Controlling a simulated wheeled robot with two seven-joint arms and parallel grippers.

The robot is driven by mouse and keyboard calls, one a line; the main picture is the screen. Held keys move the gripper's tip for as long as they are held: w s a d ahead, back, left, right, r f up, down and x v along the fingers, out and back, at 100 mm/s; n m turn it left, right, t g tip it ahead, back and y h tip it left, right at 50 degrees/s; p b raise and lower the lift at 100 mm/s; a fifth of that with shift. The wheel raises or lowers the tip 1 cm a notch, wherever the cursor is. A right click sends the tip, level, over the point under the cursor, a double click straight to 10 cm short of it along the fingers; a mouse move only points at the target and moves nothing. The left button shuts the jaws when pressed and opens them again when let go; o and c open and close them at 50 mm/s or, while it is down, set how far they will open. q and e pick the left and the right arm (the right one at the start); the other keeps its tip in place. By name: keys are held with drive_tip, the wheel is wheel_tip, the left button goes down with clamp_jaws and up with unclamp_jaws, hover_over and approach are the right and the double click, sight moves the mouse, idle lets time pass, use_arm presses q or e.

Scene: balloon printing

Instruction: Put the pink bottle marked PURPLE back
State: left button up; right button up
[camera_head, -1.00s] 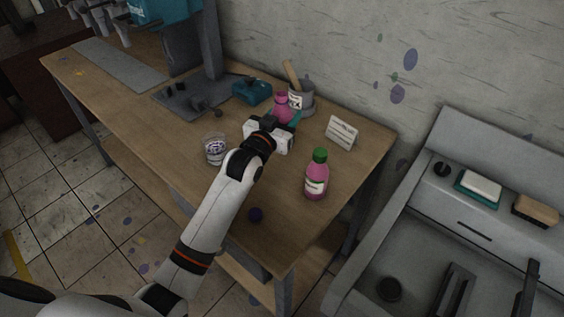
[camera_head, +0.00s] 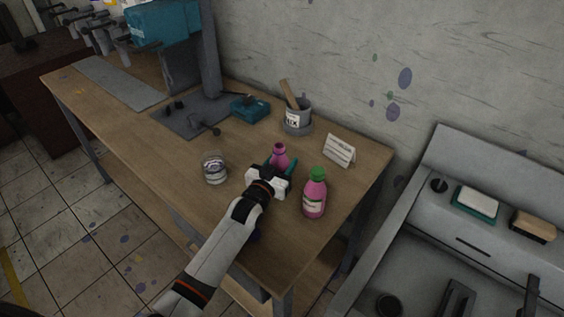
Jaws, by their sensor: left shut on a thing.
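A second pink bottle (camera_head: 314,196) with a green cap and a pale label stands just right of the gripper. The gripper hides the held bottle's lower part, and I cannot read any label as PURPLE. My right gripper is out of view.
A grey pot (camera_head: 297,121) marked MIX holds a wooden stick at the back. A white card (camera_head: 339,150) stands at the right. A glass cup (camera_head: 214,169) stands left of the gripper. A teal box (camera_head: 250,108) is farther back. A sink (camera_head: 420,240) lies beyond the table's right edge.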

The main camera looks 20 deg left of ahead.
use_arm(q)
drive_tip(key=shift+f, duration=0.15)
drive_tip(key=o, duration=1.1)
drive_tip(key=shift+s+r, duration=0.1)
drive_tip(key=shift+r, duration=0.1)
drive_tip(key=s, duration=0.4)
drive_tip(key=s+a, duration=0.1)
drive_tip(key=s, duration=0.2)
drive_tip(key=s+a+b, duration=0.1)
drive_tip(key=s, duration=0.3)
drive_tip(key=shift+s, duration=0.35)
